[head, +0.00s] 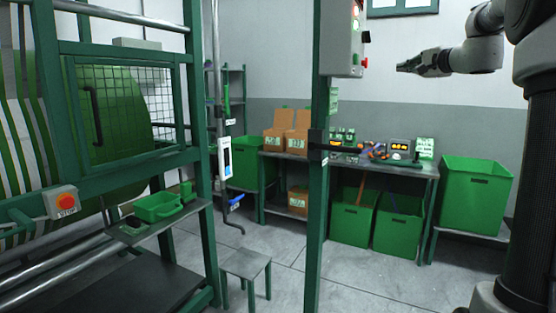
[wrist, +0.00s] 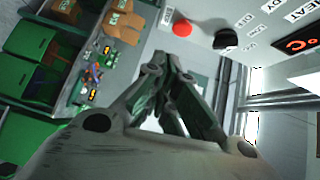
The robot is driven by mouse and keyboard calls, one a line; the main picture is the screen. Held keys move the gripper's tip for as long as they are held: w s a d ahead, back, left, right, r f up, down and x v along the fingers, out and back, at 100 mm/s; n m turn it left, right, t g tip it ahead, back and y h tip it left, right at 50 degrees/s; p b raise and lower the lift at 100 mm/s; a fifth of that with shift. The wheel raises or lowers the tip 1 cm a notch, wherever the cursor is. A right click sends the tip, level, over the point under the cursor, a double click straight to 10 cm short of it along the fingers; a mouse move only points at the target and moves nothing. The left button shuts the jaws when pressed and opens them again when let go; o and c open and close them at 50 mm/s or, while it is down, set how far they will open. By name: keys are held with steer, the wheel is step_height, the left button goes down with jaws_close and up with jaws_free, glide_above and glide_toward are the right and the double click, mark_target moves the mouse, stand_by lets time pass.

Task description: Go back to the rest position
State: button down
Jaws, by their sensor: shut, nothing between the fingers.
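My gripper (head: 408,66) is at the upper right in the head view, pointing left toward the grey control box (head: 341,38) on the green post. A gap of bare wall shows between the fingertips and the box in that view. In the wrist view my gripper (wrist: 171,60) is shut and empty, its fingers together. The control box face (wrist: 208,22) lies beyond them, with a red button (wrist: 182,28), a black knob (wrist: 226,39), a lit red display (wrist: 299,44) and labels including "HEAT".
A workbench (head: 400,170) with small devices and cardboard boxes (head: 275,141) stands at the back. Green bins (head: 352,222) are under and beside it. A stool (head: 245,263) stands on the floor. On the left is a green-framed machine with a red stop button (head: 66,201) and a green tray (head: 158,207).

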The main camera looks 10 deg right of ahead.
steer(key=s+a+f+n+g, duration=0.2)
steer(key=s+f+g, duration=0.2)
steer(key=s+f, duration=0.45)
steer(key=s+a+f+n+g, duration=0.35)
steer(key=s+f, duration=0.25)
steer(key=f, duration=0.6)
steer(key=s+a+f+n+g+h, duration=0.1)
steer(key=s+a+f+n, duration=0.1)
steer(key=s, duration=0.7)
steer(key=s+a+f+n+g+h, duration=0.1)
steer(key=s+a+f+n+g, duration=0.1)
steer(key=s, duration=0.7)
steer(key=s+a+f+n+g+h, duration=0.1)
steer(key=s+a+f+n, duration=0.3)
steer(key=s, duration=0.5)
steer(key=shift+s+a+f+n+g+h, duration=0.15)
steer(key=shift+s+f+n+g+h, duration=0.15)
steer(key=shift+f+n+g, duration=0.65)
steer(key=shift+f+t, duration=0.3)
steer(key=shift+t, duration=0.1)
